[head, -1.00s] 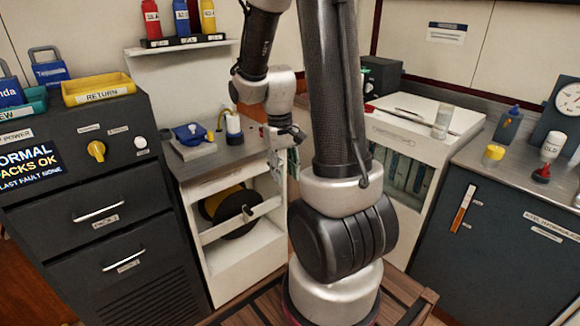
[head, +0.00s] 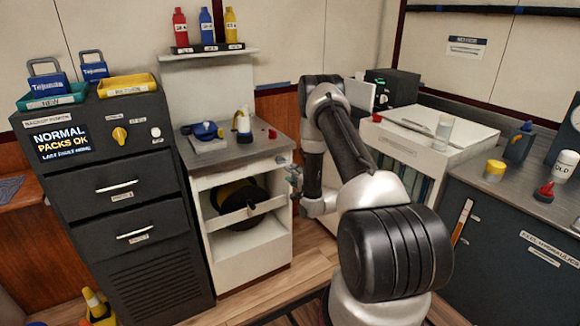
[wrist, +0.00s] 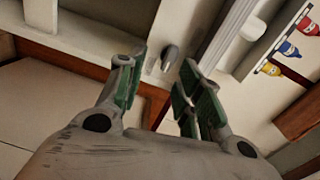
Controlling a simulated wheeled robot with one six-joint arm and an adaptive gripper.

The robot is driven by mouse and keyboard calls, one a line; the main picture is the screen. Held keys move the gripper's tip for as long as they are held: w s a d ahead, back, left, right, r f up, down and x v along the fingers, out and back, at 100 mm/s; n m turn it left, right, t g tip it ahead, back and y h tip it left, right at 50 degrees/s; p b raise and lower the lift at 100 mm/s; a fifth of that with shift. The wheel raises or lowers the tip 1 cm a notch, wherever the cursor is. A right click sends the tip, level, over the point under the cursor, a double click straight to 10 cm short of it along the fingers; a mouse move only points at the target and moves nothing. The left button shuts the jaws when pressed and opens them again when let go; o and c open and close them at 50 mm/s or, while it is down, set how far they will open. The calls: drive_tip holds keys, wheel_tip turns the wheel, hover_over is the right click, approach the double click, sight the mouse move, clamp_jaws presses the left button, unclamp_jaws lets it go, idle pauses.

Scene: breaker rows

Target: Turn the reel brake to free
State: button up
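My gripper (head: 294,178) is at the right front edge of the white reel cabinet (head: 262,252), below its counter top. In the wrist view my gripper (wrist: 163,75) is open, its two green-padded fingers apart with nothing between them. A small grey lever-like part (wrist: 168,57) on a white face shows beyond the gap between the fingertips, apart from them. It may be the reel brake, but I cannot read a label or its setting. The dark and yellow reel (head: 236,203) sits inside the cabinet behind a white crossbar (head: 228,219) with a grey knob (head: 250,209).
A blue item (head: 205,131) and a red cap (head: 272,134) stand on the cabinet counter. A dark drawer cabinet (head: 130,205) stands to the left. A white-topped unit (head: 407,135) stands at the right. Open wood floor (head: 308,250) lies in front.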

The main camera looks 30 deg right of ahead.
sight(283, 163)
drive_tip(key=shift+m+t, duration=0.3)
drive_tip(key=shift+m, duration=0.2)
drive_tip(key=w, duration=0.5)
drive_tip(key=w+r, duration=0.1)
drive_tip(key=w, duration=0.2)
drive_tip(key=shift+a+r, duration=0.1)
drive_tip(key=shift+s, duration=0.1)
clamp_jaws()
